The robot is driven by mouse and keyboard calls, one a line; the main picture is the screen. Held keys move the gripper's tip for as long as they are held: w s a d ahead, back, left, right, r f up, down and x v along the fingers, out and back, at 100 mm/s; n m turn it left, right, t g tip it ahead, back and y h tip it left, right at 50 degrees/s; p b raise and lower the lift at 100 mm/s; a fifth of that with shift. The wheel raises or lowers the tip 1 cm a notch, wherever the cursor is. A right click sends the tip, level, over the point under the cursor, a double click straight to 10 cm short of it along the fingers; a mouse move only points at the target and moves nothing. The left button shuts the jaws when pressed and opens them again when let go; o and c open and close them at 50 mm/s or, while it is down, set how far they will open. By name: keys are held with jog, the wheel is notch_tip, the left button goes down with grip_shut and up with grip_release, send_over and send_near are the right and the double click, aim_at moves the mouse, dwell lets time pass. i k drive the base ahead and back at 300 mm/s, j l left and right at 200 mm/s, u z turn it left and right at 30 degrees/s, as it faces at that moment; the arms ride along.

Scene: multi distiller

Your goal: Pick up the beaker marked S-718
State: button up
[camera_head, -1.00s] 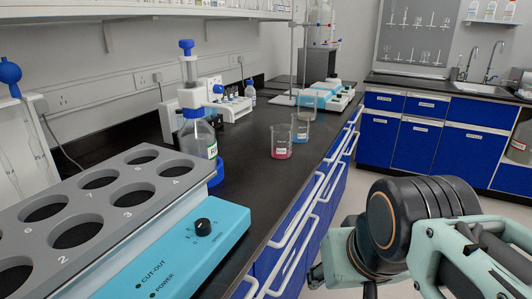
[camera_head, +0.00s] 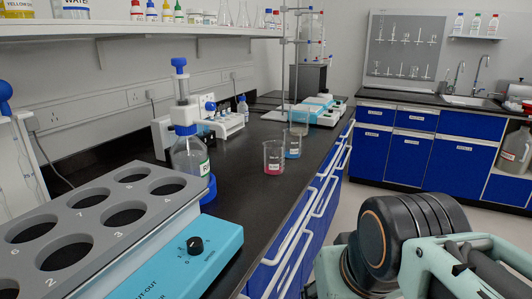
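Two labelled beakers stand upright on the black bench. The nearer beaker (camera_head: 274,158) holds red liquid. The farther beaker (camera_head: 292,143), just behind and to its right, holds blue liquid. Both labels are too small to read, so I cannot tell which one is marked S-718. My arm fills the lower right of the view, well apart from both beakers. My gripper's fingers cannot be made out.
A multi-hole water bath (camera_head: 210,240) and a dispenser bottle (camera_head: 190,157) stand on the near bench. A stand (camera_head: 283,65) and blue-white devices (camera_head: 318,110) are farther back. Blue cabinets with a sink (camera_head: 468,101) line the far wall. Open floor lies between.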

aim_at(291, 137)
jog(key=i+l+u, duration=0.25)
jog(key=i+l, duration=0.15)
jog(key=i+l+u, duration=0.25)
jog(key=i+l, duration=0.15)
jog(key=l, duration=0.15)
